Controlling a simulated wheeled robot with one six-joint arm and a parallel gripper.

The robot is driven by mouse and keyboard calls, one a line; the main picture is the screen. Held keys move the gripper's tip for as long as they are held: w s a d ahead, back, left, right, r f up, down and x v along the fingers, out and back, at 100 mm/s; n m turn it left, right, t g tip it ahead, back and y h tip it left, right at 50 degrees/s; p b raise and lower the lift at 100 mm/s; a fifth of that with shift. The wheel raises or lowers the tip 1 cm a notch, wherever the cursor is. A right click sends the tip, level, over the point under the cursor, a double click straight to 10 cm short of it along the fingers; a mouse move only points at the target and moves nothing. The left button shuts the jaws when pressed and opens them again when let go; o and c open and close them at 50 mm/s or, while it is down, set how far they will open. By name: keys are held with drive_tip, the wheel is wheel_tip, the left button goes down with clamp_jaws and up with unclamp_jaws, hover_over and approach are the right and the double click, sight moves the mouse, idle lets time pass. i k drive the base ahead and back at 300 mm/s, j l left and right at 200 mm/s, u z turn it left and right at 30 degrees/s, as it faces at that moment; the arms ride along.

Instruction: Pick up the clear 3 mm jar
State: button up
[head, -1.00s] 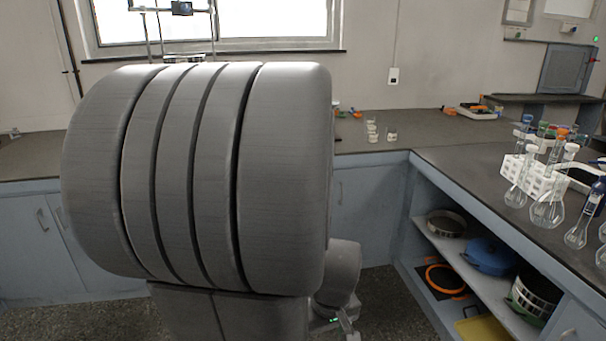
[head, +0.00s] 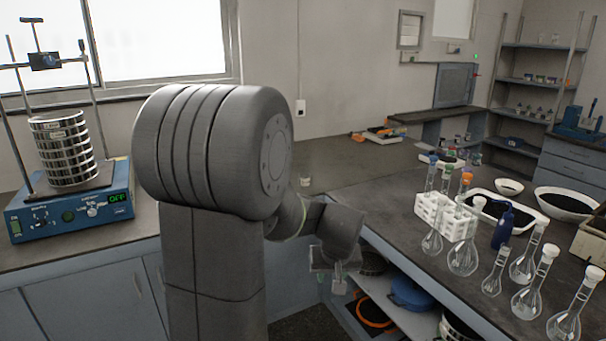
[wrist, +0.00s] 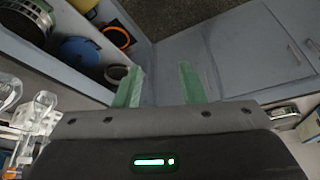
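I cannot make out the clear 3 mm jar for certain. One small clear jar with a pale lid or contents (head: 305,182) shows on the back counter, just right of my arm; its label is too small to read. My arm may hide other jars near it. My gripper (head: 340,284) hangs low in front of the right counter's shelves, well apart from that jar. In the wrist view its two green fingers stand apart with nothing between them (wrist: 161,72), facing the blue cabinet fronts and floor.
A blue sieve shaker (head: 75,212) with a stack of sieves (head: 62,150) stands on the left counter. Glass flasks (head: 463,255) and a white tube rack (head: 444,216) crowd the right counter. A blue pan (head: 411,295) sits on the open shelf below. The back counter's middle is mostly bare.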

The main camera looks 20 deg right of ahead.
sight(304, 175)
drive_tip(key=i+l, duration=0.25)
drive_tip(key=i, duration=0.25)
drive_tip(key=i+l, duration=0.25)
drive_tip(key=i, duration=0.2)
drive_tip(key=i+l, duration=0.2)
drive_tip(key=i, duration=0.3)
drive_tip(key=i+l, duration=0.25)
drive_tip(key=i, duration=0.25)
drive_tip(key=i+l, duration=0.25)
drive_tip(key=i, duration=0.2)
drive_tip(key=l+z, duration=0.05)
